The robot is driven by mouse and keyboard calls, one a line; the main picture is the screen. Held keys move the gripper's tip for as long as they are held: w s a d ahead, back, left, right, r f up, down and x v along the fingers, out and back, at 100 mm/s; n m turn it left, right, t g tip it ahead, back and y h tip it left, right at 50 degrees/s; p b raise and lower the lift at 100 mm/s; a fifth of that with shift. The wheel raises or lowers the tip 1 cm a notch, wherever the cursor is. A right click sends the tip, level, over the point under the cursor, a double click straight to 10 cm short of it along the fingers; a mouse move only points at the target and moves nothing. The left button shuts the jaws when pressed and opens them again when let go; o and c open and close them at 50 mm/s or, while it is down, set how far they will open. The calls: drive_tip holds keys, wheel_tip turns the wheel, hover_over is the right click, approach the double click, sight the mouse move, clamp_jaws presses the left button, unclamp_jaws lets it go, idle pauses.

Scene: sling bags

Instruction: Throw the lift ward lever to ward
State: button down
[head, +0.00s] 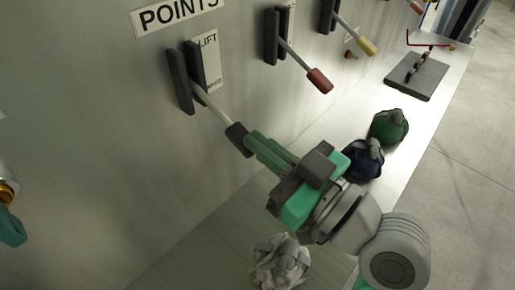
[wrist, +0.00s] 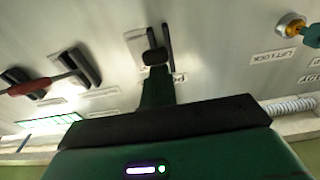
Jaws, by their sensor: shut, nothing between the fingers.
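The lift ward lever has a pale shaft and a dark grip (head: 238,139). It sticks out and down from a black slotted bracket (head: 179,82) beside a LIFT label (head: 208,62) on the wall panel. My gripper (head: 253,144) is shut, with its green fingers at the outer end of the grip, in line with the shaft. In the wrist view the dark grip (wrist: 155,57) shows just beyond my fingertips (wrist: 156,73). I cannot tell whether they touch it. Nothing shows held between the fingers.
Levers with a red grip (head: 319,81) and a yellow grip (head: 367,45) stand right along the panel. A green bag (head: 389,127), a navy bag (head: 362,161) and a whitish bag (head: 280,263) rest on the ledge. A teal key (head: 12,227) sits in a lock at left.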

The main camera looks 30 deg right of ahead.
drive_tip(key=shift+w+f, duration=0.15)
drive_tip(key=shift+f, duration=0.4)
wheel_tip(320, 180, up, 6)
drive_tip(key=s+f+p, duration=0.1)
drive_tip(key=s+p, duration=0.1)
drive_tip(key=p, duration=0.2)
drive_tip(key=f+b+v, duration=0.1)
drive_tip(key=v, duration=0.9)
drive_tip(key=shift+d+b, duration=0.25)
drive_tip(key=shift+b, duration=0.05)
drive_tip(key=shift+w, duration=0.1)
